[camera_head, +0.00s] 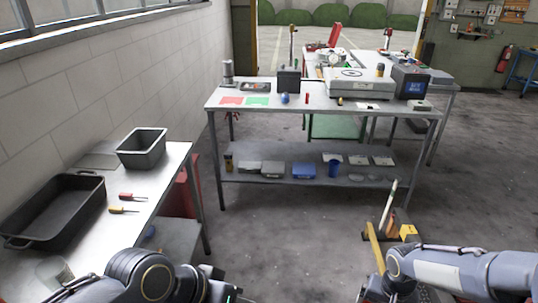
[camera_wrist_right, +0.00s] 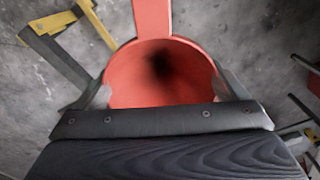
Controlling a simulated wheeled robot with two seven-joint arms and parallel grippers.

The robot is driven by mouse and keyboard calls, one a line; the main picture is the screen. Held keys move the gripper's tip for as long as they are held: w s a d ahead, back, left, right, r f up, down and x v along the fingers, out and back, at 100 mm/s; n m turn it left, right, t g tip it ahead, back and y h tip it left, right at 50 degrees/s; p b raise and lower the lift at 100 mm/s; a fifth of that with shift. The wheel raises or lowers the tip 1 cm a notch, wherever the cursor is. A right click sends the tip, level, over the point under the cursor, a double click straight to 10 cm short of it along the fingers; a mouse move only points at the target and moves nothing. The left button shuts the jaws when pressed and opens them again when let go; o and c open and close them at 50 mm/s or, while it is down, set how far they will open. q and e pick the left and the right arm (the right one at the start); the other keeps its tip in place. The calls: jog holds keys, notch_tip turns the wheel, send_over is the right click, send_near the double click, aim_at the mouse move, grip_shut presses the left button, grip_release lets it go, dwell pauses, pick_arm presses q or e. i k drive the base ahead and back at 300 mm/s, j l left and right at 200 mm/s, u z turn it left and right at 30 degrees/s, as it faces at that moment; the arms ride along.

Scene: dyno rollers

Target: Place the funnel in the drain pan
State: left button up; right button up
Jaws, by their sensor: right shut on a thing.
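The red funnel (camera_wrist_right: 125,75) shows in the right wrist view, its round mouth facing the camera and a flat red tab at the top. My right gripper (camera_wrist_right: 160,95) is shut on the funnel, one dark finger on each side. In the head view only my right arm shows at the bottom right; the funnel cannot be made out there. The black drain pan (camera_head: 50,201), wide with handles, lies on the metal bench at the left. My left arm shows at the bottom left, its gripper out of frame.
On the left bench (camera_head: 146,206) are a grey bin (camera_head: 142,149), two screwdrivers (camera_head: 124,210) and a clear cup (camera_head: 54,271). A two-level worktable (camera_head: 320,107) stands ahead. A yellow stand (camera_head: 374,244) is on the floor near my right arm. Open floor lies in the middle.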

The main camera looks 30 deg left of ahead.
aim_at(59, 210)
jog(key=i+u, duration=0.45)
jog(key=i, duration=0.65)
jog(key=i+u, duration=0.15)
jog(key=u, duration=0.25)
jog(key=i+u, duration=0.1)
jog(key=u, duration=0.25)
jog(key=i+l+u, duration=0.15)
jog(key=u, duration=0.25)
jog(key=i+l+u, duration=0.1)
jog(key=u, duration=0.3)
